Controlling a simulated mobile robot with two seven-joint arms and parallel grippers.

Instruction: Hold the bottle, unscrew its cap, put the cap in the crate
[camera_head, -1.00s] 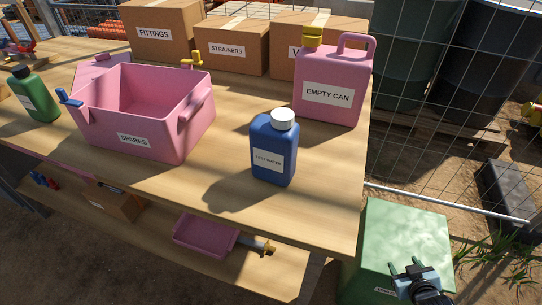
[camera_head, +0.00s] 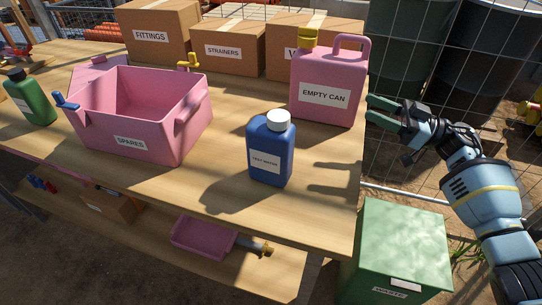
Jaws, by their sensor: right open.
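A blue bottle (camera_head: 270,155) with a white label stands upright near the front right of the wooden table. Its white cap (camera_head: 279,120) sits on its neck. The pink crate (camera_head: 183,135), labelled SPARES, stands to the left of the bottle; the part of its inside that shows looks empty. My right gripper (camera_head: 370,112) is open and empty. It is raised beside the table's right edge, to the right of the bottle and apart from it, with its fingers pointing left. My left gripper is not in view.
A pink can (camera_head: 326,96) labelled EMPTY CAN stands behind and right of the bottle. Cardboard boxes (camera_head: 230,55) line the back. A green bottle (camera_head: 32,103) stands at the far left. A green waste bin (camera_head: 402,240) is below, right of the table. The tabletop around the bottle is clear.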

